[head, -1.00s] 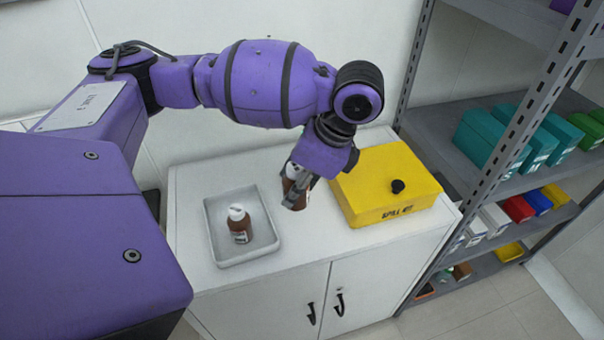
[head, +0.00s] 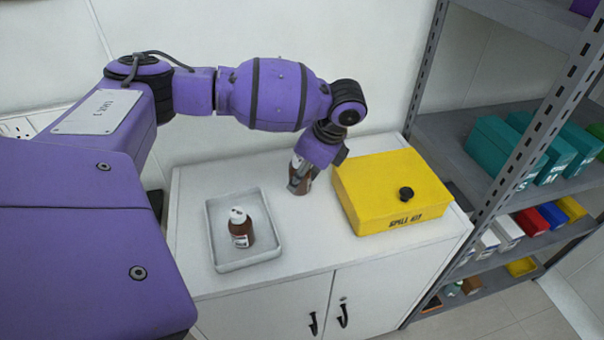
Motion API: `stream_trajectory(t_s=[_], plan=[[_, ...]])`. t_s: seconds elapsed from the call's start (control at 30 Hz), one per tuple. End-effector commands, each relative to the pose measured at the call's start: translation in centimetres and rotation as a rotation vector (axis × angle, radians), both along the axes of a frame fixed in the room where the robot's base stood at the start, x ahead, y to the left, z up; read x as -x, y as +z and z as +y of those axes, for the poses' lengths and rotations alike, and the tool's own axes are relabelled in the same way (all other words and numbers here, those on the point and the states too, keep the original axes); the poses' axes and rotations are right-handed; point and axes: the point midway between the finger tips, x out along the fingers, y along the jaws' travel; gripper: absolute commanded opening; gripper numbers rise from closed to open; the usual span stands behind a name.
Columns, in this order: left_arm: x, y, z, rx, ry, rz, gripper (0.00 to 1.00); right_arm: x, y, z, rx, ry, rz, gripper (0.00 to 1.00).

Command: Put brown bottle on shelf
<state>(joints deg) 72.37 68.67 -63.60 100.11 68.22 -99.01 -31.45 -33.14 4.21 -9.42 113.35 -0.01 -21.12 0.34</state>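One brown bottle (head: 239,229) with a white cap and pale label stands in the grey tray on the cabinet top. My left gripper (head: 301,180) is between the tray and the yellow box, pointing down, with its fingers closed around a second brown bottle (head: 304,187). The gripper hides this bottle's upper part. Its base is at or just above the cabinet top; I cannot tell which. The grey metal shelf unit (head: 455,126) stands at the right. My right gripper is not in view.
The yellow box (head: 385,198) with a black knob stands on the cabinet's right part. The white cabinet top (head: 310,235) is clear in front of the gripper. Teal boxes (head: 493,146) fill part of the middle shelf; its near left part is clear. Smaller coloured boxes stand lower.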

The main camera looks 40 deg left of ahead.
Motion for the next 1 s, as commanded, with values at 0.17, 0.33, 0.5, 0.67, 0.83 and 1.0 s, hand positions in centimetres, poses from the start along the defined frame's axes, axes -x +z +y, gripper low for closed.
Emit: stream_trajectory(t_s=[0.17,0.33,0.5,0.67,0.83,1.0], plan=[[-0.6,-1.9,0.4,0.0,0.0,0.003,0.09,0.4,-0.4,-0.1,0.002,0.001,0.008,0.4],[-0.6,-3.9,0.4,-0.001,0.0,0.0,0.09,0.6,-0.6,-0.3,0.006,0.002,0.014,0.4],[-0.6,-3.8,0.4,0.0,0.0,-0.002,0.09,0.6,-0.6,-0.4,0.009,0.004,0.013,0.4],[-0.6,-4.1,0.4,0.0,0.001,-0.001,0.09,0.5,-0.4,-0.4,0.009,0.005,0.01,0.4],[-0.6,-4.2,0.4,0.0,0.001,-0.001,0.57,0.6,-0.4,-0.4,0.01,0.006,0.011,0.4],[-0.6,-4.2,0.4,0.0,0.001,-0.001,0.59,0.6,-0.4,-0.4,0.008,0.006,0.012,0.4]])
